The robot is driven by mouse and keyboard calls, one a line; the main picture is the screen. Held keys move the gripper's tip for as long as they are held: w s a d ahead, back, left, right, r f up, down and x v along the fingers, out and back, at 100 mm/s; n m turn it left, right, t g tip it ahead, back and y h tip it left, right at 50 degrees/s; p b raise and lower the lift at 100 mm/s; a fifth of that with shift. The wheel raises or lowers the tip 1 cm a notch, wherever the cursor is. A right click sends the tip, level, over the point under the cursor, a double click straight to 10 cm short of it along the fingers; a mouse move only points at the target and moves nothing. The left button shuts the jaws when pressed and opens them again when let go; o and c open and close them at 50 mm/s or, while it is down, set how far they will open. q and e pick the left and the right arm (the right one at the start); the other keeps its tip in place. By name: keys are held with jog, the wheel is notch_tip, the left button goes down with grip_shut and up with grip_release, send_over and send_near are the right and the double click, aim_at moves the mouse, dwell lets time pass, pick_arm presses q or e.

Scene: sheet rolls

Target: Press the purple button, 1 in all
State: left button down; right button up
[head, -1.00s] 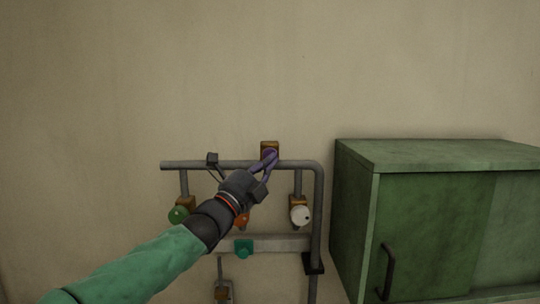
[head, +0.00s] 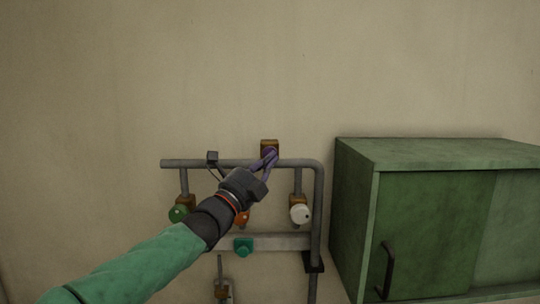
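The purple button (head: 269,151) sits on an orange-brown block (head: 270,143) at the top of a grey pipe frame, in the middle of the head view. My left gripper (head: 270,157) reaches up from the lower left, and its purple-tinted fingers are right in front of the button and hide most of it. The fingertips look close together at the button; I cannot tell if they touch it or whether a gap remains between them. My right gripper is not in view.
The grey pipe frame (head: 317,210) also carries a green button (head: 179,214), a white button (head: 300,214), an orange button (head: 242,217) partly behind my gripper, and a teal button (head: 243,247). A green cabinet (head: 430,220) stands to the right.

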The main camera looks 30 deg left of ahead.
pick_arm(q)
jog(key=shift+w, duration=0.15)
dwell(0.3)
jog(key=shift+w+a, duration=0.25)
jog(key=shift+w+a, duration=0.25)
jog(key=shift+w, duration=0.15)
dwell(1.1)
jog(key=shift+s+d+b, duration=0.1)
jog(key=shift+b, duration=0.3)
jog(key=shift+s+d+b, duration=0.4)
jog(key=shift+s+b, duration=0.25)
jog(key=shift+s, duration=0.05)
